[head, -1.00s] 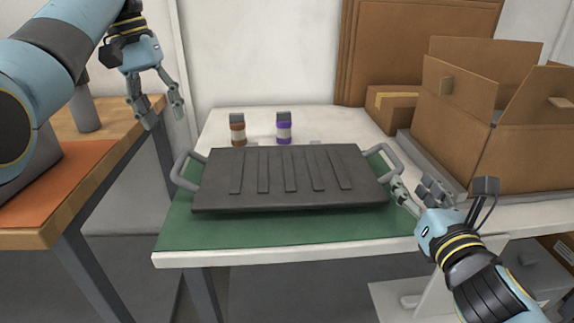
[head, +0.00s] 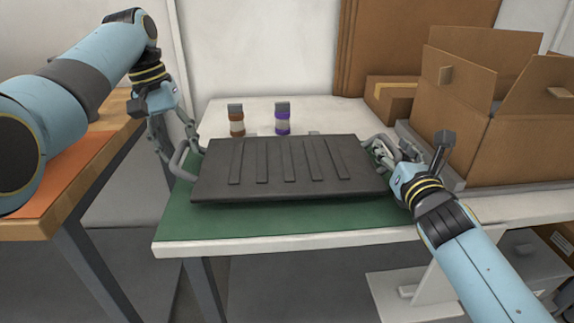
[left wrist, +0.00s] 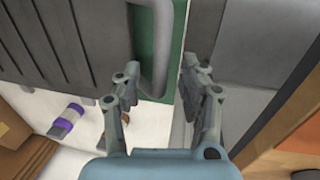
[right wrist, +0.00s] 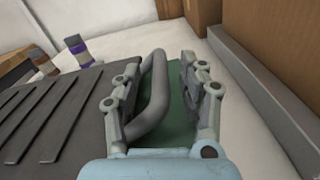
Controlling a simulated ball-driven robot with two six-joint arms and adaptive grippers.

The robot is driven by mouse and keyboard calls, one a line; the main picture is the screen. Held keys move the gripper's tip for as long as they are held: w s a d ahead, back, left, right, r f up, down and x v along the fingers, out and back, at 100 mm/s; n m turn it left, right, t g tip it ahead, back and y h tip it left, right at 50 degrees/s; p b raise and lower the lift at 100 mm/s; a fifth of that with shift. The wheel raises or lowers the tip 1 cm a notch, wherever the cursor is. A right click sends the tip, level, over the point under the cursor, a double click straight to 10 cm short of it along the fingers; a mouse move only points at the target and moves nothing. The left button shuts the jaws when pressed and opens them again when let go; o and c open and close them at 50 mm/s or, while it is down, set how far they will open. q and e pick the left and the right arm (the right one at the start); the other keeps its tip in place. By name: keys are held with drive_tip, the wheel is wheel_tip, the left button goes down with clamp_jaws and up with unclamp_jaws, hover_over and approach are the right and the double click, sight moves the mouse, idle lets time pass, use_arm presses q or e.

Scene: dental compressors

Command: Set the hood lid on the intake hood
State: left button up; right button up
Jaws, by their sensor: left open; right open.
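The hood lid (head: 290,168) is a dark ribbed slab with a grey loop handle at each end, above the green mat on the table. My left gripper (head: 178,155) is open at the left handle (head: 180,164). In the left wrist view the handle (left wrist: 157,50) shows between the finger lines, without clear contact. My right gripper (head: 388,158) is open at the right handle. In the right wrist view that handle (right wrist: 153,100) lies between the spread fingers, nearest the left one. I cannot make out a separate intake hood; the area under the lid is hidden.
A brown-labelled jar (head: 236,121) and a purple-labelled jar (head: 282,119) stand behind the lid. An open cardboard box (head: 520,135) stands close to the right arm, with a smaller box (head: 393,102) behind. The green mat (head: 290,225) is bare in front.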

use_arm(q)
drive_tip(key=shift+d+f, duration=0.15)
drive_tip(key=shift+f, duration=0.55)
use_arm(e)
drive_tip(key=shift+w, duration=0.65)
use_arm(q)
clamp_jaws()
use_arm(e)
clamp_jaws()
use_arm(q)
drive_tip(key=shift+r, duration=0.1)
use_arm(e)
drive_tip(key=shift+r, duration=0.1)
